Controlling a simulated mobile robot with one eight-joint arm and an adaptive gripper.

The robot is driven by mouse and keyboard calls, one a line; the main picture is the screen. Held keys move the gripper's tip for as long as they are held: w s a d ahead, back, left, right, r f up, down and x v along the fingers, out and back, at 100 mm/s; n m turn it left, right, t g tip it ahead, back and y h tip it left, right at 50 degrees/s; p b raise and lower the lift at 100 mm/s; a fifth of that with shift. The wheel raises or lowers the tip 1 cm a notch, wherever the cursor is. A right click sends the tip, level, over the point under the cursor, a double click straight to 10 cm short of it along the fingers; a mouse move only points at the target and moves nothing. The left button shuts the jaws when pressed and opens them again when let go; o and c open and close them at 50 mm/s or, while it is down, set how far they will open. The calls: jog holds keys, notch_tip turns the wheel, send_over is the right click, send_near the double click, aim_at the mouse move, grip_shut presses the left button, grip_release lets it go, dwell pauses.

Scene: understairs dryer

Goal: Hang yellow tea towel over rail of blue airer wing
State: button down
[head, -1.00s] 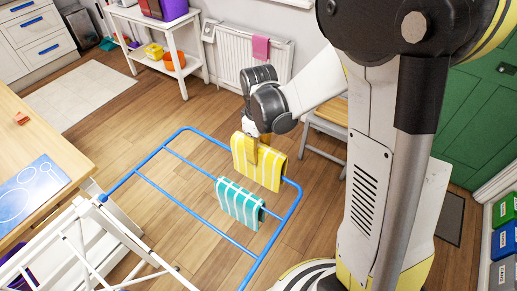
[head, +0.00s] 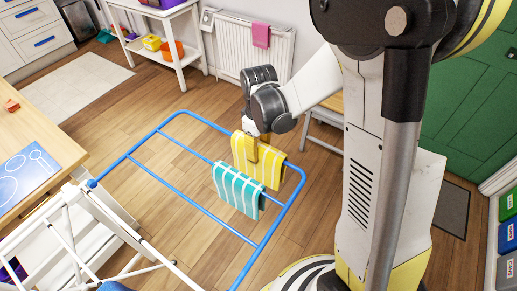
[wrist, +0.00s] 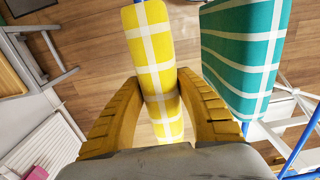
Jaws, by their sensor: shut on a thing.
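The yellow tea towel (head: 270,168), checked with white lines, is folded and hangs from my gripper (head: 254,150). It also shows in the wrist view (wrist: 151,45), with the fingers (wrist: 160,110) closed on its two sides. In the head view the towel overlaps the outer rail of the blue airer wing (head: 205,122), which emerges on both sides of it. I cannot tell whether the towel rests on that rail. A teal striped towel (head: 237,190) hangs over the neighbouring inner rail, just in front of the yellow one.
The airer's white frame (head: 85,225) stands at the lower left beside a wooden worktop (head: 40,130). A wooden-seated chair (head: 325,120) is behind my gripper. A radiator (head: 235,50) with a pink cloth (head: 262,36) is at the back wall.

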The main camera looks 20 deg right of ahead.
jog(key=c, duration=0.8)
grip_release()
jog(key=shift+c, duration=0.2)
notch_tip(320, 180, up, 12)
jog(key=shift+r, duration=0.1)
jog(key=s+r+m+t, duration=0.5)
jog(key=s+m+t, duration=0.2)
jog(key=s, duration=0.5)
jog(key=shift+s+r, duration=0.2)
jog(key=shift+s, duration=0.2)
